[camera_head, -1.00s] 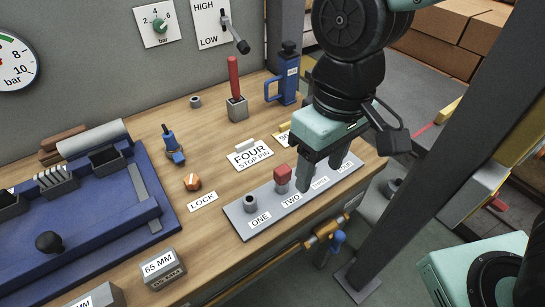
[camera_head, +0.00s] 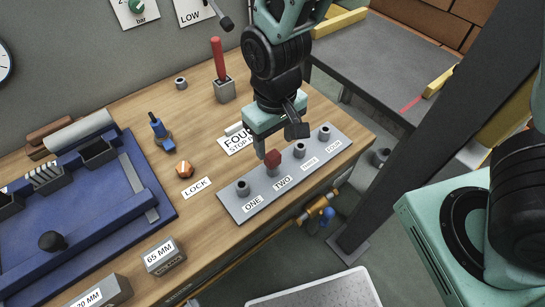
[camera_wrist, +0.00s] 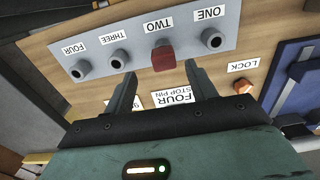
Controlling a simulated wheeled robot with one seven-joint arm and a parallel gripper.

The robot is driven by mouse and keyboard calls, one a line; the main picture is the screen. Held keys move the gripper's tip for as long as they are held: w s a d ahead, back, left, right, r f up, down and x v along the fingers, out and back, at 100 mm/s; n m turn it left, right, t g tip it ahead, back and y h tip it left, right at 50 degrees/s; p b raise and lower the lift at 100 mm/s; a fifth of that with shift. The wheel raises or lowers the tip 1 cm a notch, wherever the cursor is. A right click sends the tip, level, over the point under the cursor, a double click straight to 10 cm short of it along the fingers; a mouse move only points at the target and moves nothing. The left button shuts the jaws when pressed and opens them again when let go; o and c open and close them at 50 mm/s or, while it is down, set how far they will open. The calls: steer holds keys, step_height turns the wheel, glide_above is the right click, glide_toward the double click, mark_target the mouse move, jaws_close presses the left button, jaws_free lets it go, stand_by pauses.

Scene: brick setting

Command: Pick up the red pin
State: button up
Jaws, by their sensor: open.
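A red square-headed pin (camera_head: 273,160) stands in the grey strip (camera_head: 236,209) at the socket labelled TWO. In the wrist view the red pin (camera_wrist: 162,58) shows just beyond the fingertips, between their lines but nearer the right finger. My gripper (camera_head: 272,142) is open and empty, fingers pointing down close to the pin's far side; in the wrist view both fingers (camera_wrist: 160,76) are spread apart. I cannot tell whether a finger touches the pin. A taller red handle (camera_head: 217,58) stands upright in a grey block at the back.
Sockets ONE (camera_head: 243,187), THREE (camera_head: 299,150) and FOUR (camera_head: 324,133) flank the pin. A FOUR STOP PIN sign (camera_head: 238,142) lies behind the strip, partly hidden by my gripper. An orange knob (camera_head: 185,169) and a blue tray (camera_head: 70,250) are at left. A dark post (camera_head: 430,125) stands at right.

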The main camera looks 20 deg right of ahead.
mark_target(273, 154)
steer(key=shift+s+a+f+p, duration=0.1)
steer(key=shift+a+f+p, duration=0.1)
steer(key=shift+f, duration=1.2)
steer(key=shift+a+f+p, duration=0.1)
steer(key=shift+f+p, duration=0.1)
steer(key=shift+f, duration=1.2)
steer(key=shift+c, duration=0.3)
steer(key=c, duration=1)
